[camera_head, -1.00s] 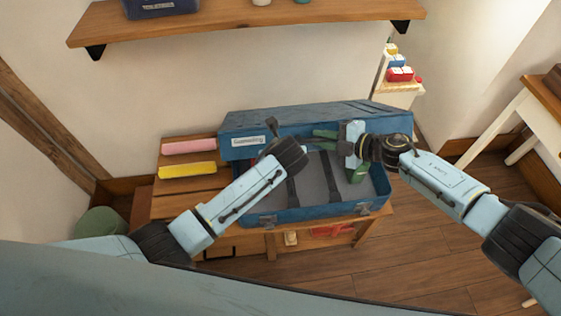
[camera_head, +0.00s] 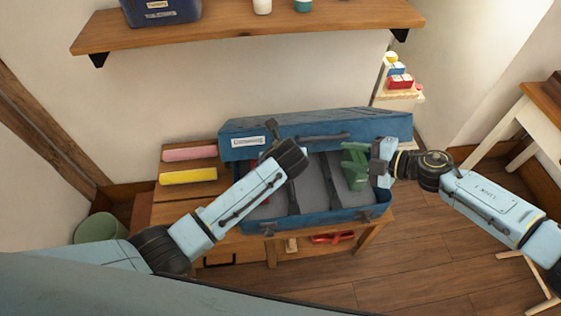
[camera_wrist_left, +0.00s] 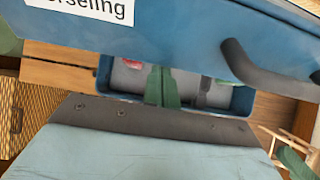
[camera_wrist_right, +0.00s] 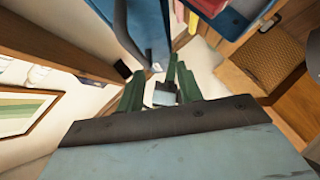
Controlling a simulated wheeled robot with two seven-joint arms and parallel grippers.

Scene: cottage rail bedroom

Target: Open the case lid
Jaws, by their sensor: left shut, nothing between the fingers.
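The blue case (camera_head: 330,215) sits on a wooden bench, its grey strapped inside showing. Its lid (camera_head: 365,128) stands raised along the back, with a white label and a dark handle (camera_head: 325,137). In the left wrist view, the lid (camera_wrist_left: 190,40) and handle (camera_wrist_left: 265,72) fill the upper part. My left gripper (camera_wrist_left: 162,86) is shut and empty, its green fingers together in front of the case opening; in the head view its wrist hides them. My right gripper (camera_head: 354,166) has its green fingers apart over the right end of the case, holding nothing visible.
Pink (camera_head: 190,153) and yellow (camera_head: 188,176) blocks lie on the bench (camera_head: 165,213) left of the case. A wall shelf (camera_head: 235,35) hangs above and behind. A small stand with coloured items (camera_head: 400,82) is behind right. A white-legged table (camera_head: 495,125) stands at right.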

